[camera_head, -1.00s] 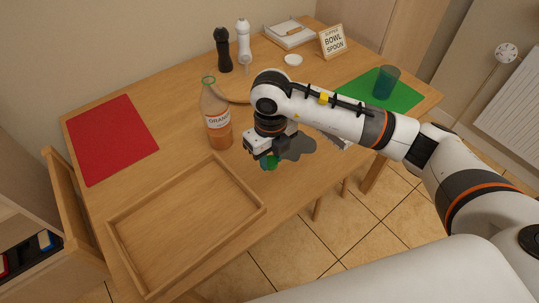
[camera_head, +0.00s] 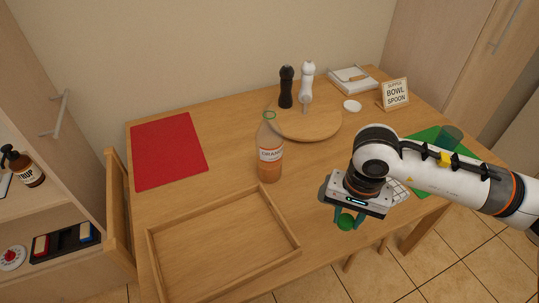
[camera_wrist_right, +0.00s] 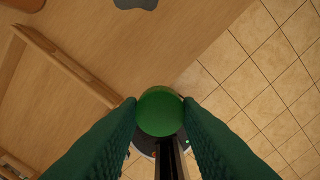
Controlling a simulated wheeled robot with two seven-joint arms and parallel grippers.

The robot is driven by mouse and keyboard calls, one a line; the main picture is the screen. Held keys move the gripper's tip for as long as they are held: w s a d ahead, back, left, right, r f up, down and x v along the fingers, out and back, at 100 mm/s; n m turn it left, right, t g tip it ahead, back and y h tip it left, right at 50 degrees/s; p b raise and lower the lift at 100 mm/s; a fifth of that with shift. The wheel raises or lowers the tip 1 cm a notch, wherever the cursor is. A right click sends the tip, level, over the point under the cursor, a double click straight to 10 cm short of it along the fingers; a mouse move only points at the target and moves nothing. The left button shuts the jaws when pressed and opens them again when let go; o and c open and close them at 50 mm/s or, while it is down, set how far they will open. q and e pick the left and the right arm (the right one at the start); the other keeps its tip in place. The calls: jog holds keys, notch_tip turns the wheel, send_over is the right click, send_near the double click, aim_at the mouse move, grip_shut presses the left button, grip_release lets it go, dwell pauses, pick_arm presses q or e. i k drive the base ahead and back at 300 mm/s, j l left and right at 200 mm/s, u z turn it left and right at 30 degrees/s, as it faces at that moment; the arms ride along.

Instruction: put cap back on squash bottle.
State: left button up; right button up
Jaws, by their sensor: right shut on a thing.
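The squash bottle (camera_head: 269,155) stands upright on the table, with orange drink low inside, a label reading "ORANG…" and a green ring at its open neck. My right gripper (camera_head: 347,220) is shut on the green cap (camera_head: 346,222), to the right of the bottle and nearer the table's front edge, apart from it. In the right wrist view the round cap (camera_wrist_right: 160,111) sits between the two green fingers. My left gripper is not in view.
An empty wooden tray (camera_head: 170,240) lies at the front left, a red mat (camera_head: 168,150) behind it. A green mat (camera_head: 425,136) with a glass (camera_head: 450,138) is at right. A grey patch (camera_wrist_right: 135,3) shows on the table.

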aim_at(268, 137)
jog(key=i+l, duration=0.1)
jog(key=l, duration=0.35)
jog(key=i+l, duration=0.1)
jog(key=l, duration=0.3)
jog(key=i+l, duration=0.1)
jog(key=l, duration=0.35)
jog(key=i+l, duration=0.1)
jog(key=l, duration=0.35)
jog(key=u, duration=1.25)
